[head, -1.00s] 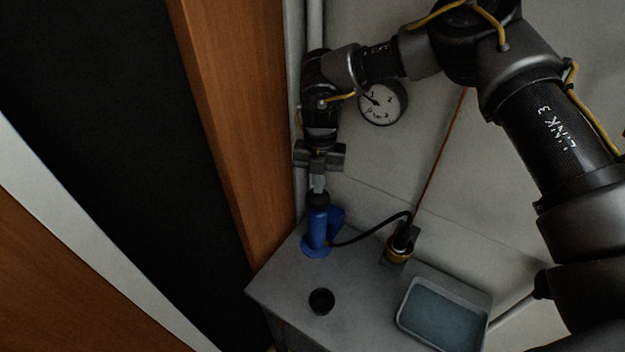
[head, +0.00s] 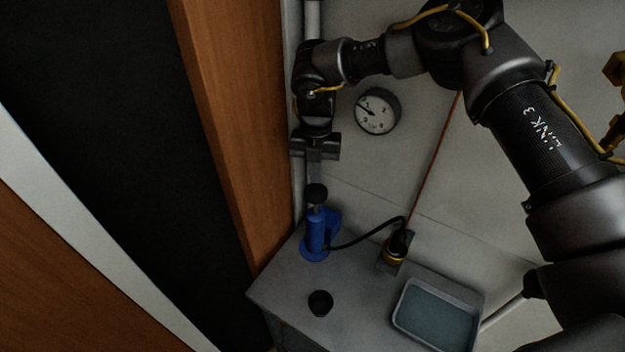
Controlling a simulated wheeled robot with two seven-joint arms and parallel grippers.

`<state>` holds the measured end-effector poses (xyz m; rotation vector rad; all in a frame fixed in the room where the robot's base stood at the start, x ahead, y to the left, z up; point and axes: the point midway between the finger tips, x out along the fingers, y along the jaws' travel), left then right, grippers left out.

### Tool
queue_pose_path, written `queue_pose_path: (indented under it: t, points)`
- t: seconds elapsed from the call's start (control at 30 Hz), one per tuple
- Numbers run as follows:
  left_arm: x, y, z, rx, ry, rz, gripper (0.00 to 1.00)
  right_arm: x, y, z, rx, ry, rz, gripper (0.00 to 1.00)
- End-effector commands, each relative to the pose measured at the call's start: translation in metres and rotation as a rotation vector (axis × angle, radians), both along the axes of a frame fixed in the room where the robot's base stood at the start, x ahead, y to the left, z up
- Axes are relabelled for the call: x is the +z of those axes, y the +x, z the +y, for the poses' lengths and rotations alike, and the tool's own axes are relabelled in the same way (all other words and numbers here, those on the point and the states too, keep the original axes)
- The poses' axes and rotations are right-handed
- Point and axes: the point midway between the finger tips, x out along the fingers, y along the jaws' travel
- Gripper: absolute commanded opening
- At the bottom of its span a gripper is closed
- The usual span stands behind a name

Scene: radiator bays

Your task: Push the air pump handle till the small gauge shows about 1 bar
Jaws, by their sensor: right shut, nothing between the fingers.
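The blue air pump (head: 314,238) stands upright at the back left of the grey bench top. Its black handle knob (head: 316,194) is at the top, a little above the blue body. My right gripper (head: 314,181) is shut and empty, pointing down directly over the knob. I cannot tell whether its fingertips touch the knob. The round white gauge (head: 378,112) on the wall is fully in view to the right of the gripper. Its dark needle points to the upper left; the numbers are too small to read surely. My left gripper is out of view.
A black hose (head: 365,236) runs from the pump to a dark and yellow fitting (head: 394,252). A black cup-like object (head: 320,303) and a grey tray (head: 398,318) are on the bench (head: 284,285). A wooden panel (head: 235,130) rises close on the left.

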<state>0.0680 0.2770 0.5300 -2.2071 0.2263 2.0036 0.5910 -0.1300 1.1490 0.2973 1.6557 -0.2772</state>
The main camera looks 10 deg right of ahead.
Motion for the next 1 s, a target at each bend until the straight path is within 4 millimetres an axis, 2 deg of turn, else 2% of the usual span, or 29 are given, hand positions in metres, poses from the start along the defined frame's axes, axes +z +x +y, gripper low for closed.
queue_pose_path:
  t: [0.03,0.17,0.33,1.0]
  points:
    - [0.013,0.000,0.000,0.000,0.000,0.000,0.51,0.021,0.007,-0.008,-0.020,-0.007,-0.021,0.00]
    - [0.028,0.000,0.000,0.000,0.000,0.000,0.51,0.041,0.006,-0.008,-0.022,-0.008,-0.020,0.00]
    - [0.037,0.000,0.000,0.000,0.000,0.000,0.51,0.058,0.005,-0.008,-0.025,-0.010,-0.019,0.00]
    - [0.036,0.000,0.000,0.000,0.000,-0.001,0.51,0.060,0.005,-0.006,-0.022,-0.010,-0.017,0.00]
